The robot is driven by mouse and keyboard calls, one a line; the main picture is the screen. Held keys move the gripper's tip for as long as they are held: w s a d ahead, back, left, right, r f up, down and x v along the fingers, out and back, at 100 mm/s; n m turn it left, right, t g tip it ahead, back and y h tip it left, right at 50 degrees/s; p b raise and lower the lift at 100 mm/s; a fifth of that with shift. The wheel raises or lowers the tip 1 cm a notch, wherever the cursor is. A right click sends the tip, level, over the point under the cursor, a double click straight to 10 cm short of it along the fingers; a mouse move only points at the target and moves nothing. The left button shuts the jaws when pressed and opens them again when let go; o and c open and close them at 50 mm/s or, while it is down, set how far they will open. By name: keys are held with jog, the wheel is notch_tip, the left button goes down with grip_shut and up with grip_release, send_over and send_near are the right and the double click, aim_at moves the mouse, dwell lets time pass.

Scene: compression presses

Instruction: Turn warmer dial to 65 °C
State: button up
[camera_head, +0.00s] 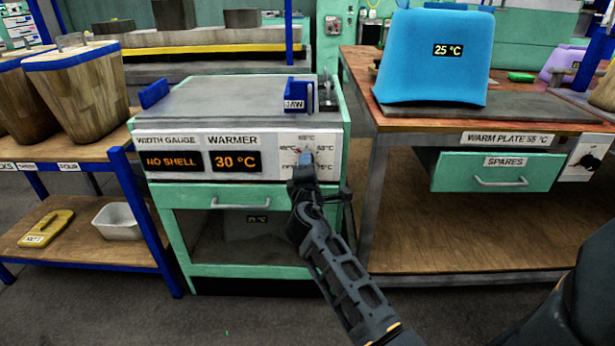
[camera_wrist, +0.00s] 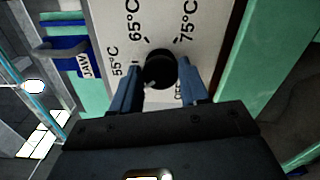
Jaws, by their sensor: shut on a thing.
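The warmer dial is a round black knob (camera_wrist: 160,70) on a pale panel, with 55 °C, 65 °C and 75 °C marks around it in the wrist view. A small white mark on the knob points toward the lower left there, away from the 65 °C label. My gripper (camera_wrist: 161,88) has its blue fingers on either side of the knob, closed on it. In the head view my gripper (camera_head: 303,173) is at the dial panel (camera_head: 327,148) and mostly hides the knob. The warmer display (camera_head: 236,161) reads 30 °C.
The width gauge display (camera_head: 173,162) reads NO SHELL. A blue JAW part (camera_head: 299,94) sits above the panel. To the right stands a bench with a blue shell (camera_head: 436,60) labelled 25 °C.

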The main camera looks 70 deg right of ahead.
jog(key=shift+w+f+m+b, duration=0.1)
jog(key=shift+f+m+b, duration=0.05)
jog(key=shift+m+b, duration=3)
jog(key=shift+w+f+m+b, duration=0.1)
jog(key=shift+m+b, duration=2.55)
jog(key=shift+m, duration=0.85)
jog(key=shift+f+m+b, duration=0.15)
jog(key=shift+m+b, duration=2.75)
jog(key=shift+m, duration=0.45)
jog(key=o, duration=1)
jog(key=shift+r, duration=0.1)
jog(key=shift+a, duration=0.1)
jog(key=shift+a, duration=0.1)
jog(key=p+v, duration=0.1)
jog(key=v, duration=0.6)
jog(key=shift+s+a, duration=0.15)
jog(key=shift+a, duration=0.15)
